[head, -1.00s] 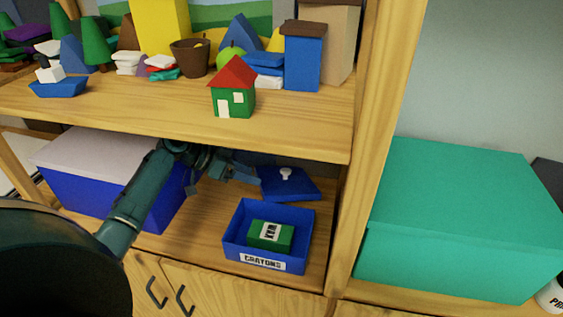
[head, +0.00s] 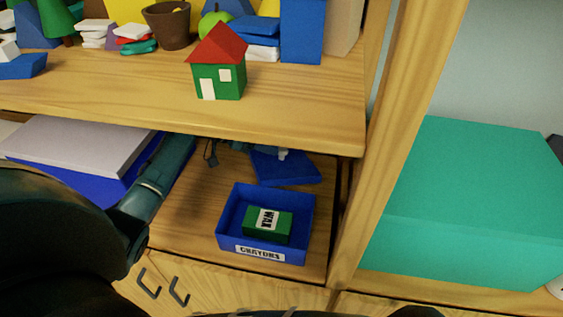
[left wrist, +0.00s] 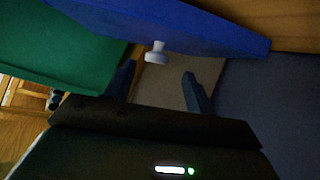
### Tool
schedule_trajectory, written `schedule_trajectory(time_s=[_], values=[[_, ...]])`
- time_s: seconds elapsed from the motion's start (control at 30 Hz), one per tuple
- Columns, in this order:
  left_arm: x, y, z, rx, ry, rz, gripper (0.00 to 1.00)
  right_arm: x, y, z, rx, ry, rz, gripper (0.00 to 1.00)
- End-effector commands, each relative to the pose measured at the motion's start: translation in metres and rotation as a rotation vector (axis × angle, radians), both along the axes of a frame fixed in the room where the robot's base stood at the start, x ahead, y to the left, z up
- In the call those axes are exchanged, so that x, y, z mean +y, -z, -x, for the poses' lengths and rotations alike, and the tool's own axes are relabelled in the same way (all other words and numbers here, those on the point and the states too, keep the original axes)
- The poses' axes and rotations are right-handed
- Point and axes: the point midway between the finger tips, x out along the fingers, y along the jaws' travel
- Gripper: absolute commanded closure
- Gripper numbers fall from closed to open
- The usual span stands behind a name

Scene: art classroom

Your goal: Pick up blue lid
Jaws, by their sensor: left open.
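The blue lid (head: 292,175) lies at the back of the lower shelf, behind the blue crayons box. Its small white knob (head: 283,155) faces up, partly covered at the shelf's edge. In the left wrist view the lid (left wrist: 205,28) spans the top, with the knob (left wrist: 156,52) just beyond the gap between the fingers. My left gripper (left wrist: 158,84) is open, its fingers apart and nothing between them. In the head view it is mostly hidden under the upper shelf's edge, beside the lid. My right gripper is not in view.
The crayons box (head: 228,215) holds a green wax box (head: 281,226). A blue box with a pale top (head: 80,143) stands left on the lower shelf. The upper shelf (head: 290,115), with a toy house (head: 218,78), overhangs closely. A wooden post (head: 390,150) and teal box (head: 470,190) are right.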

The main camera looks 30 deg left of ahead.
Motion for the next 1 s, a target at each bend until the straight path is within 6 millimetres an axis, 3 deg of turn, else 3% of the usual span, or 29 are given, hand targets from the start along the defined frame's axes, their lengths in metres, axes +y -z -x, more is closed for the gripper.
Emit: schedule_trajectory(time_s=[0.47, 0.7, 1.0], values=[[-0.036, 0.03, -0.024, -0.001, 0.0, 0.001, 0.46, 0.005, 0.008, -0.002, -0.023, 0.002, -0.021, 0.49], [-0.038, 0.029, -0.026, 0.0, -0.002, -0.001, 0.46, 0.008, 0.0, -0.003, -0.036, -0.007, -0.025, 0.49], [-0.038, 0.029, -0.026, 0.0, -0.001, -0.001, 0.69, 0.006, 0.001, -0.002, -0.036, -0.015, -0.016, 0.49]])
